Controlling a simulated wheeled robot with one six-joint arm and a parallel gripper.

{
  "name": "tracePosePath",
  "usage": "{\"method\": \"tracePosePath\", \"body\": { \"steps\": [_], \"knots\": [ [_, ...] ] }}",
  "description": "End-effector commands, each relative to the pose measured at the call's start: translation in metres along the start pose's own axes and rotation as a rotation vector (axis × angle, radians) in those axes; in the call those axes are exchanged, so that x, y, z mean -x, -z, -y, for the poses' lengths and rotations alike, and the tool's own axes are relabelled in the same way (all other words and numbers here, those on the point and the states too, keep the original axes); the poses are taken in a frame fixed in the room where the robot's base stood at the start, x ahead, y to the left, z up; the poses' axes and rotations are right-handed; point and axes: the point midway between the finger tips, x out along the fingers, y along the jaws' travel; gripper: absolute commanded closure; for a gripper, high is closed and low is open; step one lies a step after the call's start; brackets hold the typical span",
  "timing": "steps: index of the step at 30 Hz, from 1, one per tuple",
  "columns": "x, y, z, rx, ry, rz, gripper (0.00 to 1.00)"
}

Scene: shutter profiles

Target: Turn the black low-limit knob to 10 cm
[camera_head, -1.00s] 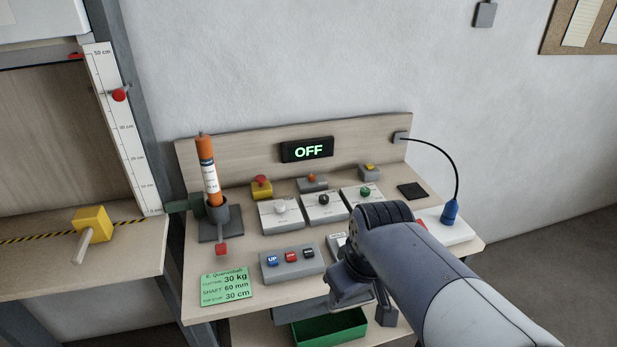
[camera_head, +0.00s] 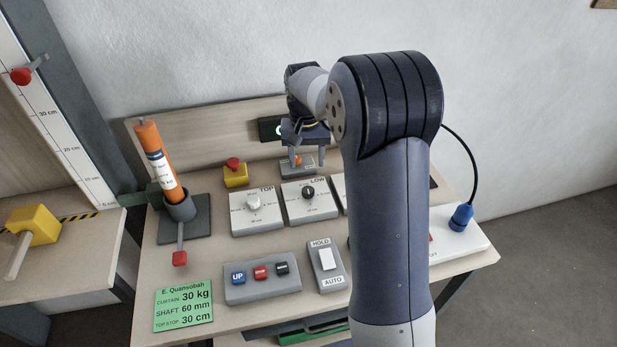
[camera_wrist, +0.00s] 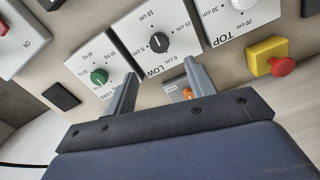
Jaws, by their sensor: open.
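The black low-limit knob (camera_head: 308,193) sits on the white LOW dial plate in the middle of the bench. The knob also shows in the wrist view (camera_wrist: 159,42), with centimetre marks around it, among them 0, 10 and 15 cm. I cannot surely read its setting. My gripper (camera_head: 302,161) is beyond the LOW plate, near a grey box with an orange button (camera_head: 299,161). In the wrist view my gripper (camera_wrist: 161,69) is open and empty, its fingers apart from the knob. The knob lies farther up that picture, between the finger directions.
The white TOP knob (camera_head: 253,202) is left of the LOW plate; the green knob (camera_wrist: 99,76) is on its other side. A red-topped yellow box (camera_head: 235,174), a HOLD/AUTO switch (camera_head: 326,260) and an UP button box (camera_head: 262,282) stand around. My arm hides the bench's right part.

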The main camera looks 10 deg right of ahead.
Motion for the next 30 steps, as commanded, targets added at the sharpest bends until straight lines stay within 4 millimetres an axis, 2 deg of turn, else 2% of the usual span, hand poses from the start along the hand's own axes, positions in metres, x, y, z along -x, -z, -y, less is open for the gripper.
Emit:
{"method": "tracePosePath", "body": {
  "steps": [15, 21, 30],
  "knots": [
    [-0.086, -0.001, -0.001, 0.001, -0.001, 0.004, 0.48],
    [-0.102, -0.001, 0.0, 0.001, 0.0, 0.0, 0.48],
    [-0.104, -0.001, 0.0, 0.001, 0.0, -0.001, 0.48]
  ]
}}
